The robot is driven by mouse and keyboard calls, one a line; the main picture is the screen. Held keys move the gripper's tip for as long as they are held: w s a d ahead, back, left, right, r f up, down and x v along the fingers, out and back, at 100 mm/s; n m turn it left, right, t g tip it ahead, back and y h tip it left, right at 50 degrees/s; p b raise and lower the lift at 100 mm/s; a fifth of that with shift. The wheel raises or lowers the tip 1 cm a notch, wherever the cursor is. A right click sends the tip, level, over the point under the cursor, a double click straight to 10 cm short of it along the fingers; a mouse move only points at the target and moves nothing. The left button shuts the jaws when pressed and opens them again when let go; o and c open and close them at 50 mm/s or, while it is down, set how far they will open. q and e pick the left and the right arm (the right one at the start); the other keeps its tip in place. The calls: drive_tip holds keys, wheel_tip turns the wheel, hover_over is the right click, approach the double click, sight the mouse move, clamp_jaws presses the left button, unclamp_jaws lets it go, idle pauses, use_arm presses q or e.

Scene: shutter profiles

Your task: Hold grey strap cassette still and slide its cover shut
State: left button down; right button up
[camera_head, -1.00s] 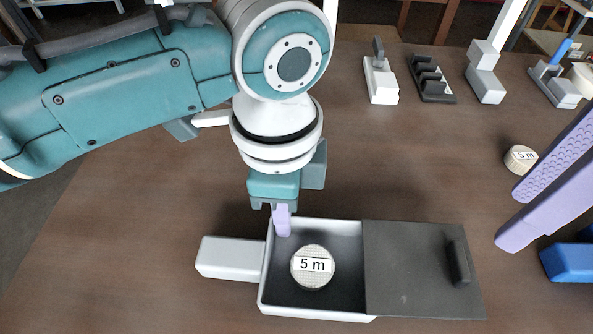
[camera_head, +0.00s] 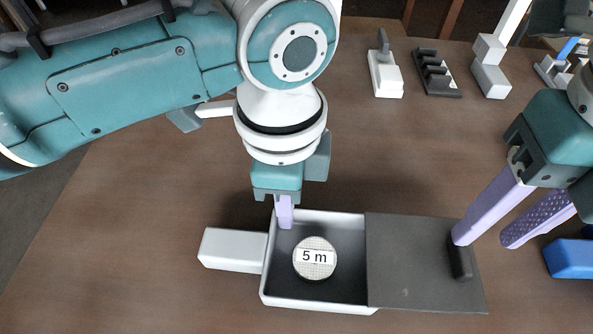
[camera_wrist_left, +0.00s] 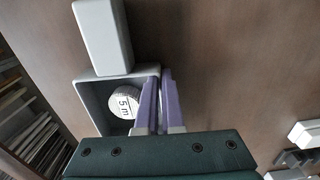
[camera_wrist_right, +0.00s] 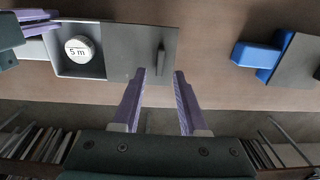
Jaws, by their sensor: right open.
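The grey strap cassette (camera_head: 320,306) lies on the table with its dark grey cover (camera_head: 410,265) extending to the right. The cassette's tray stands open. A round strap roll marked "5 m" (camera_head: 315,258) lies inside. A dark bar handle (camera_head: 459,262) stands near the cover's right end. My left gripper (camera_head: 284,212) is shut on the cassette's back wall near its left corner; the left wrist view shows its fingers (camera_wrist_left: 158,105) on either side of the wall. My right gripper (camera_head: 483,243) is open, its fingertips close to the handle. In the right wrist view the handle (camera_wrist_right: 161,60) appears between the fingers, ahead of them.
A light grey block (camera_head: 233,250) adjoins the cassette's left end. A blue cassette (camera_head: 570,259) lies at the right edge; its grey cover (camera_wrist_right: 296,58) shows in the right wrist view. Small white and dark fixtures (camera_head: 436,75) stand at the back. The table's middle is clear.

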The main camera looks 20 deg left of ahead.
sight(462, 253)
drive_tip(key=shift+f, duration=2.35)
drive_tip(key=shift+c, duration=0.2)
clamp_jaws()
drive_tip(key=shift+a, duration=0.15)
drive_tip(key=shift+s+a, duration=0.3)
drive_tip(key=shift+a, duration=0.7)
drive_tip(key=shift+s+a, duration=0.25)
drive_tip(key=shift+a, duration=0.7)
drive_tip(key=shift+s+a, duration=0.3)
drive_tip(key=shift+a, duration=0.7)
drive_tip(key=shift+s+a, duration=0.25)
drive_tip(key=shift+a, duration=0.85)
